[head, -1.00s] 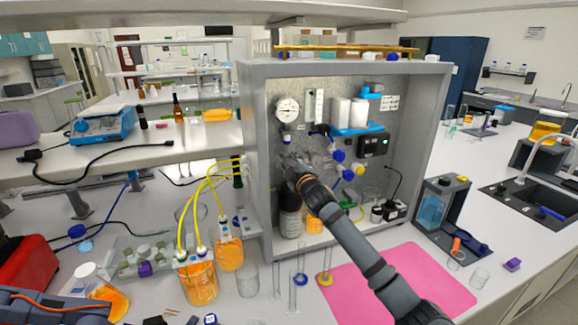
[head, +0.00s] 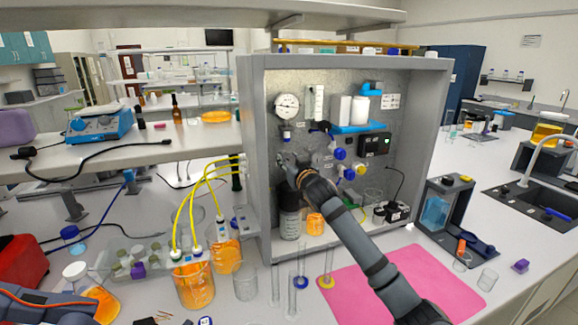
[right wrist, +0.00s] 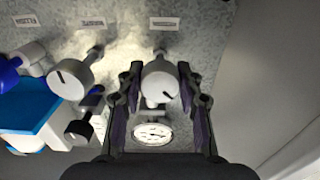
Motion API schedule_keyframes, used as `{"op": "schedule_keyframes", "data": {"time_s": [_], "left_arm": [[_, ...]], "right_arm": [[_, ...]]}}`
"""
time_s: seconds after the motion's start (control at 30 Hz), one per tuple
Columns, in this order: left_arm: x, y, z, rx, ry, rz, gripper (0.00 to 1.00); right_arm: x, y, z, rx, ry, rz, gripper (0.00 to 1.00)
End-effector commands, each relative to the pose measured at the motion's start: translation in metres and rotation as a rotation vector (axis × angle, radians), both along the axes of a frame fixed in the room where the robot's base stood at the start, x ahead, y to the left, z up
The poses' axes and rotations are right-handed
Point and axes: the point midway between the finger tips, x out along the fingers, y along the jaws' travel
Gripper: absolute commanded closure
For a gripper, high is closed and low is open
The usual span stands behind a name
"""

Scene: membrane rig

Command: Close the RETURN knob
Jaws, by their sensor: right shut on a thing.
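In the right wrist view, a round pale grey knob (right wrist: 158,84) with a dark line on its face sits between the two fingers of my right gripper (right wrist: 160,88). The fingers are shut on its sides. The label by it (right wrist: 165,23) is too blurred to read, so I cannot confirm it says RETURN. In the head view, my right gripper (head: 288,162) is at the left part of the rig's back panel (head: 300,82), below the gauge, and it hides the knob there. My left gripper is not in view.
A similar grey knob (right wrist: 72,78) and a blue-handled valve (right wrist: 8,70) are beside the held knob. A round gauge (right wrist: 152,132) is close by. The cabinet frame (head: 256,150) borders the panel. Bottles stand below my right arm; a pink mat (head: 425,270) lies in front.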

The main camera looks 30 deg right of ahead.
Motion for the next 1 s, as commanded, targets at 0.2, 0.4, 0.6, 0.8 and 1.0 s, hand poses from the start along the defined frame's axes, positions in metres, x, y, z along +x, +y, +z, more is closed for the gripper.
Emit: {"op": "schedule_keyframes", "data": {"time_s": [0.2, 0.4, 0.6, 0.8, 1.0], "left_arm": [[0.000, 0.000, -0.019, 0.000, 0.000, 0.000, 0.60], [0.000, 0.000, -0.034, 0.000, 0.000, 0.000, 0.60], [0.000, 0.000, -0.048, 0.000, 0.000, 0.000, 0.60], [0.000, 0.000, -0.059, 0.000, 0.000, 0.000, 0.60], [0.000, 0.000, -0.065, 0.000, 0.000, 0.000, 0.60]], "right_arm": [[0.000, 0.000, -0.003, 0.196, -0.050, 0.000, 0.95], [0.000, -0.001, -0.003, 0.378, -0.094, 0.000, 0.95], [0.000, -0.001, -0.003, 0.539, -0.133, 0.000, 0.95], [0.000, -0.001, -0.002, 0.665, -0.162, 0.000, 0.95], [0.000, -0.001, -0.001, 0.743, -0.179, 0.001, 0.95]]}}
